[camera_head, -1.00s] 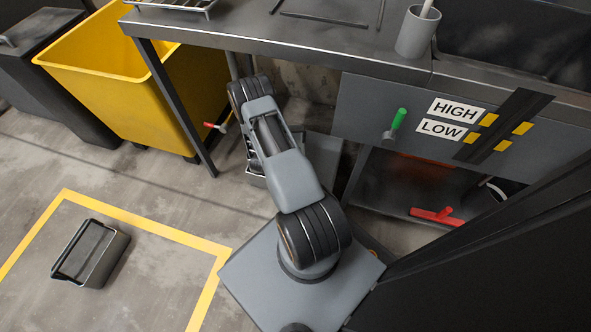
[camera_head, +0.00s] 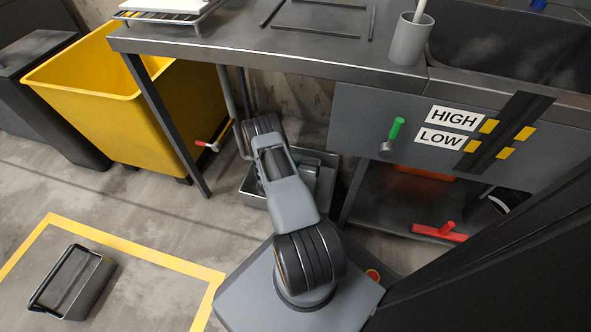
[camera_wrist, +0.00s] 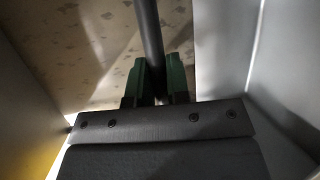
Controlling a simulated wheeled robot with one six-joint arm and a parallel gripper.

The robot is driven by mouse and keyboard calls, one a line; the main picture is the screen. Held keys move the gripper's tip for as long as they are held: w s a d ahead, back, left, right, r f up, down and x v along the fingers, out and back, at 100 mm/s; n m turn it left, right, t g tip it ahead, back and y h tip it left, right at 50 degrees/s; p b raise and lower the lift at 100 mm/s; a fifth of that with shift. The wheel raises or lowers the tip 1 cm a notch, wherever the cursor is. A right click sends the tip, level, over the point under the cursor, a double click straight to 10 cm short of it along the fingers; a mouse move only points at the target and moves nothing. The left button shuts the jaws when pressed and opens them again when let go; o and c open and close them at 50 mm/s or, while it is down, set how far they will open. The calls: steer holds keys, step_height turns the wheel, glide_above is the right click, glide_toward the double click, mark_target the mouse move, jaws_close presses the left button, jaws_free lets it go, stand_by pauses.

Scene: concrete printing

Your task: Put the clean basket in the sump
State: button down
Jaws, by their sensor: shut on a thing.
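My gripper (camera_wrist: 157,62) has green fingertips closed on a dark round bar (camera_wrist: 148,25) in the wrist view. I cannot tell from this view whether the bar is the basket's handle. In the head view my arm hides the gripper, which is under the bench, at the sump. The sump, a grey open box (camera_head: 255,197), stands on the floor under the bench, partly hidden by my arm. Something grey shows inside it. A grey open basket (camera_head: 85,293) with a black rim or handle stands on the floor inside the yellow line, well away from my gripper.
A yellow bin (camera_head: 95,115) stands left of the bench (camera_head: 230,52). A red-handled valve (camera_head: 208,145) sticks out beside the bench leg. A green lever (camera_head: 395,130) is on the panel marked HIGH and LOW. A red tool (camera_head: 440,232) lies on the lower shelf.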

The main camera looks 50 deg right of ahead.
steer(key=shift+f+b, duration=0.8)
steer(key=shift+f, duration=0.95)
steer(key=c, duration=1.1)
jaws_free()
steer(key=p+v, duration=0.4)
steer(key=v, duration=0.8)
